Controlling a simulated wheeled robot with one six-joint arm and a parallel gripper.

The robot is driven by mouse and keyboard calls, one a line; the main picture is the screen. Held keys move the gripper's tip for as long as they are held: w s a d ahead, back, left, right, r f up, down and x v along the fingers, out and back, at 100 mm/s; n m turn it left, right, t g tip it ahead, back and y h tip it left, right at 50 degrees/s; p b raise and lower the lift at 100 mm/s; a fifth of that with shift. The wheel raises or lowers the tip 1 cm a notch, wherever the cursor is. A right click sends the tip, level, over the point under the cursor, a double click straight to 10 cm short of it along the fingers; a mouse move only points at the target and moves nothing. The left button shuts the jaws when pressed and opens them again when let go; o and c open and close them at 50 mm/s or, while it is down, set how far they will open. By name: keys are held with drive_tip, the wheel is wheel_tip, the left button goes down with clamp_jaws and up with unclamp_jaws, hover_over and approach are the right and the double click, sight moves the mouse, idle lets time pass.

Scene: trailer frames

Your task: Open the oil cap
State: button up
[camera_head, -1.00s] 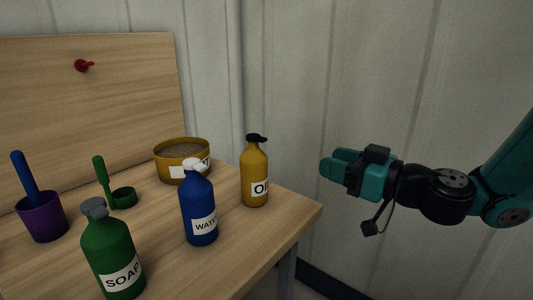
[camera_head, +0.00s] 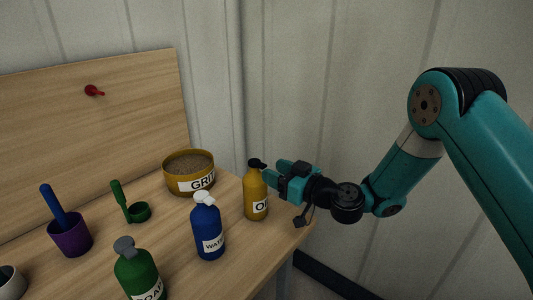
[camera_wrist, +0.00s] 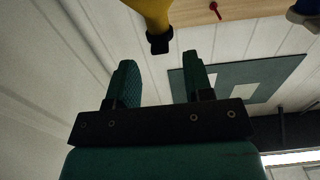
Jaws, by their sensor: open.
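The yellow oil bottle (camera_head: 256,197) stands upright near the right edge of the wooden table. Its black cap (camera_head: 257,163) is on top. My gripper (camera_head: 274,170) is just right of the bottle's neck, at about cap height, with its teal fingers pointing left. In the wrist view, my gripper (camera_wrist: 160,75) is open and empty. The black cap (camera_wrist: 160,44) there lies just beyond the fingertips, in line with the gap between them. The yellow bottle (camera_wrist: 149,10) shows only in part, upside down. The cap and fingers appear apart.
A blue water bottle (camera_head: 208,232) stands just left of the oil. A green soap bottle (camera_head: 136,271), purple cup (camera_head: 70,236), green scoop (camera_head: 138,211) and yellow grit bowl (camera_head: 187,185) share the table (camera_head: 172,252). A wooden backboard (camera_head: 100,130) stands behind.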

sight(257, 164)
drive_tip(key=shift+p+x, duration=0.5)
drive_tip(key=shift+x, duration=1.3)
drive_tip(key=shift+f, duration=0.1)
clamp_jaws()
drive_tip(key=shift+r+p, duration=0.2)
drive_tip(key=shift+p, duration=0.1)
